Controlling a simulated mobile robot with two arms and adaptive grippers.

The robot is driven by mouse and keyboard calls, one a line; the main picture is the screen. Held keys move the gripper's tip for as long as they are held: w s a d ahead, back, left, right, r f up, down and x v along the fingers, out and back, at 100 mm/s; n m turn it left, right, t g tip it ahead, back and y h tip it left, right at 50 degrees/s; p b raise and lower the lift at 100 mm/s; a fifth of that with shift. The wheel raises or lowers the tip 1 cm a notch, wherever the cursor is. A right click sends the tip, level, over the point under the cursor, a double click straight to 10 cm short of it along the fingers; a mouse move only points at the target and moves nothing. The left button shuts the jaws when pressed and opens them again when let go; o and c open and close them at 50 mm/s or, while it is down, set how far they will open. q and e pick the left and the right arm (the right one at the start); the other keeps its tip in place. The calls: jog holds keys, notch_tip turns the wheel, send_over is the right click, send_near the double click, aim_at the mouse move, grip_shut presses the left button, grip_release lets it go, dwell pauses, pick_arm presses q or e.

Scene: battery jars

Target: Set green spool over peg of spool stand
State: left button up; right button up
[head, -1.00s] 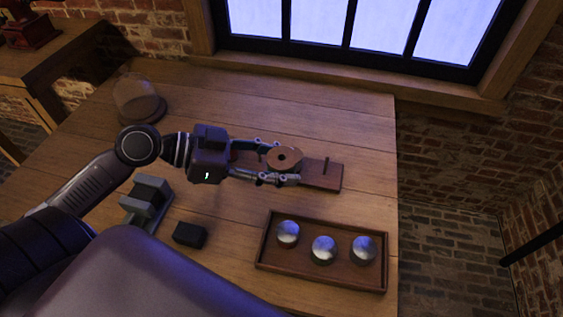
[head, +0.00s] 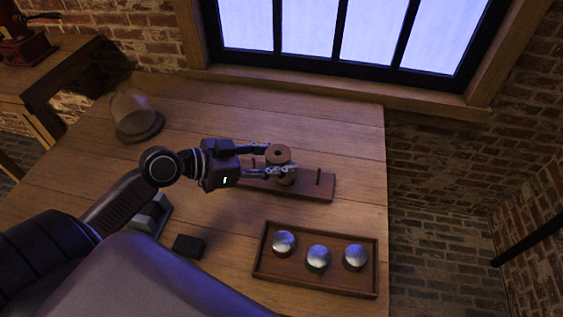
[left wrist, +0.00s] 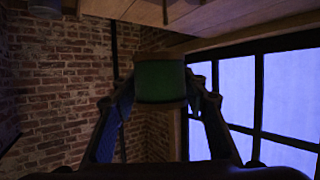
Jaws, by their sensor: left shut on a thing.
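The green spool (left wrist: 160,82) is between the fingers of my left gripper in the left wrist view. In the head view the spool (head: 278,153) shows a brown round top with a dark centre hole. My left gripper (head: 281,161) is shut on it, above the middle of the spool stand. The spool stand (head: 318,191) is a long brown board with an upright peg (head: 318,177) bare at its right and another peg nearer the gripper. I cannot tell whether a peg is inside the spool. My right gripper is not in view.
A wooden tray (head: 315,282) with three silver-topped round things stands in front of the stand. A black block (head: 188,245) and a grey device (head: 150,214) are at the left front. A glass dome (head: 136,116) stands at the back left.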

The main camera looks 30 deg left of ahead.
pick_arm(q)
jog(key=w+a+f+n+t+y+p, duration=0.2)
jog(key=w+a+n+p, duration=0.1)
jog(key=w+p, duration=0.1)
jog(key=n+y+p, duration=0.3)
jog(key=y+p, duration=0.1)
jog(key=p, duration=0.6)
send_over(319, 170)
jog(key=shift+w+a+f+t, duration=0.1)
jog(key=shift+w+a+t, duration=0.1)
jog(key=shift+t, duration=0.1)
jog(key=shift+d, duration=0.2)
notch_tip(319, 170, down, 6)
jog(key=b, duration=0.5)
jog(key=shift+r, duration=0.25)
jog(key=shift+f+b, duration=1.8)
jog(key=shift+f, duration=0.75)
jog(key=o, duration=1.3)
